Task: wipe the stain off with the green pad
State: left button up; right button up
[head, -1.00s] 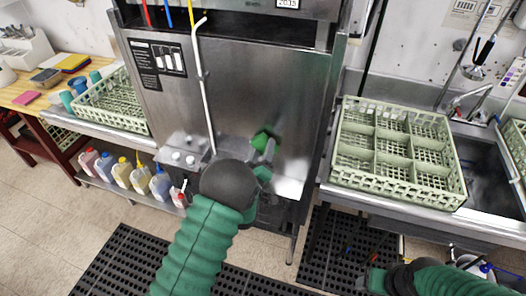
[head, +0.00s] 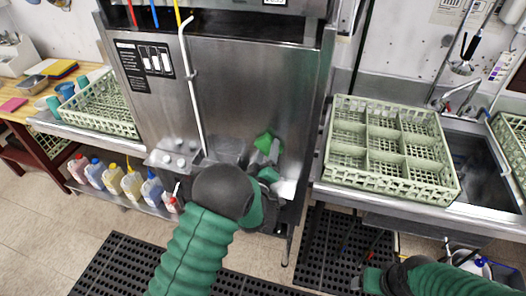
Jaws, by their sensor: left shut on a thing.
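The green pad (head: 265,143) is against or just in front of the lower steel front of the dish machine (head: 250,95). My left gripper (head: 270,155) is shut on the pad, and its dark wrist hides part of the machine below. I cannot make out a clear stain; a greyish patch (head: 229,150) shows on the steel left of the pad, and I cannot tell whether it is a stain or a fitting. My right gripper (head: 370,281) is low at the bottom right, away from the pad, and its finger opening is unclear.
A green divided dish rack (head: 385,185) sits on the right counter beside a sink (head: 480,165). Another rack (head: 100,108) stands on the left counter, with several bottles (head: 112,180) below. Black mats (head: 125,265) cover some floor.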

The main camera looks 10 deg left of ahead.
aim_at(256, 146)
pick_arm(q)
jog(key=shift+a, duration=0.45)
jog(key=shift+w+a+b, duration=0.1)
jog(key=shift+a+b, duration=0.35)
jog(key=shift+a, duration=0.5)
jog(key=shift+a+r, duration=0.1)
jog(key=shift+a, duration=0.55)
jog(key=shift+c, duration=0.6)
jog(key=s, duration=0.5)
jog(key=shift+s+a+b, duration=0.1)
jog(key=shift+s+b, duration=0.25)
jog(key=shift+b, duration=0.05)
